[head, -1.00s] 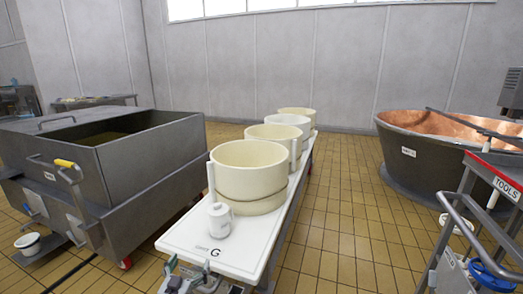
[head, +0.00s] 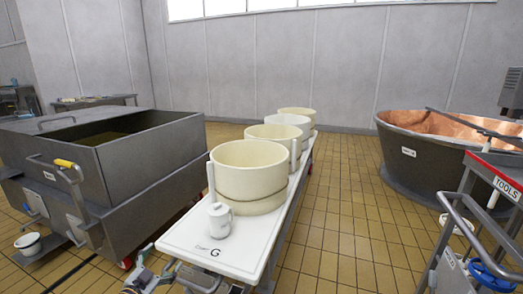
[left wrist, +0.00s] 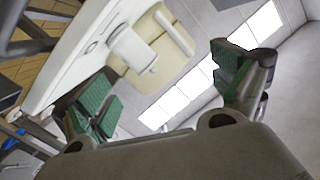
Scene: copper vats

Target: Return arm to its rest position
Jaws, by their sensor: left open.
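My left gripper (head: 146,272) is at the bottom edge of the head view, just off the near left corner of the white table. In the left wrist view its two green-padded fingers (left wrist: 163,84) are spread apart with nothing between them. A white jug (head: 219,221) stands upright on the near end of the white table (head: 190,240), apart from the gripper. The jug also shows beyond the fingers in the left wrist view (left wrist: 132,48). My right gripper is not in view.
Several cream tubs (head: 248,170) stand in a row along the table. A grey metal vat (head: 150,155) is close on the left. A copper-lined vat (head: 420,170) and a red-topped tool cart (head: 497,168) are on the right. The tiled floor between is clear.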

